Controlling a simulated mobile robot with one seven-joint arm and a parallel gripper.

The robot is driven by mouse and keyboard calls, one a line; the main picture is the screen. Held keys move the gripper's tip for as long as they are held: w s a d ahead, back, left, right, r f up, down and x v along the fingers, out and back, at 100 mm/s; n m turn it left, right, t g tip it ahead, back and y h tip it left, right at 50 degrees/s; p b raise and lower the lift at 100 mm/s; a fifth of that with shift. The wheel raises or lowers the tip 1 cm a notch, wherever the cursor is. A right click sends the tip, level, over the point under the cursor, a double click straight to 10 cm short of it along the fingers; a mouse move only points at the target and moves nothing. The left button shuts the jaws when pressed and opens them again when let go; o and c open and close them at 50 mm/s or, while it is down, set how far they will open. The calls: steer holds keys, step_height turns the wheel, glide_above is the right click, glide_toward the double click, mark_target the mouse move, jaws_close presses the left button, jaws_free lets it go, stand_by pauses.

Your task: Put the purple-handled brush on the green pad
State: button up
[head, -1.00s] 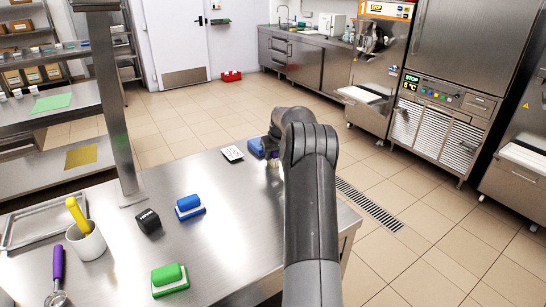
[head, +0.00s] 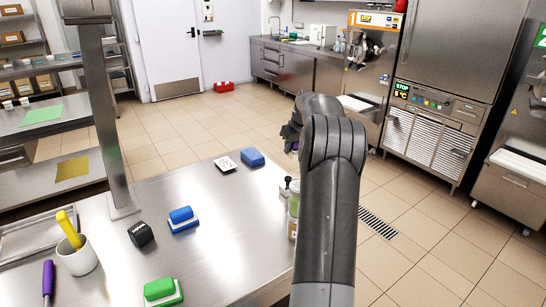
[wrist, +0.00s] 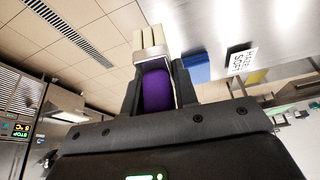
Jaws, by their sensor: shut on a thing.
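My gripper (wrist: 157,92) is shut on the purple handle of the brush (wrist: 158,90) in the wrist view. The brush's metal band and pale bristles stick out past the fingertips. In the head view my gripper is mostly hidden behind my arm; a bit of purple shows at its left edge, above the far side of the steel table (head: 215,235). Nothing lies on the pad.
On the table are a blue block (head: 252,158), a card (head: 225,164), blue (head: 182,218) and green (head: 162,291) scrubbers, a black timer (head: 141,234), a white cup (head: 78,254) and a purple-handled tool (head: 48,279). Jars (head: 293,205) stand beside my arm.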

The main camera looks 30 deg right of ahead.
steer(key=shift+s+d+r, duration=0.2)
steer(key=shift+s+r, duration=0.05)
steer(key=shift+s, duration=0.1)
steer(key=shift+a, duration=0.1)
steer(key=s+a+r+n+g+y, duration=0.1)
steer(key=s+a+r+n+y, duration=0.3)
steer(key=a, duration=0.9)
steer(key=s+a+r+n+h, duration=0.15)
steer(key=a+n, duration=0.35)
steer(key=a, duration=0.8)
steer(key=s+a+n+g+y, duration=0.3)
steer(key=s+a+n, duration=0.7)
steer(key=s+a, duration=0.85)
glide_toward(147, 290)
steer(key=shift+a+h, duration=0.25)
steer(key=shift+a, duration=0.7)
steer(key=shift+w+a+f, duration=0.15)
steer(key=shift+a, duration=0.05)
steer(key=shift+f, duration=2)
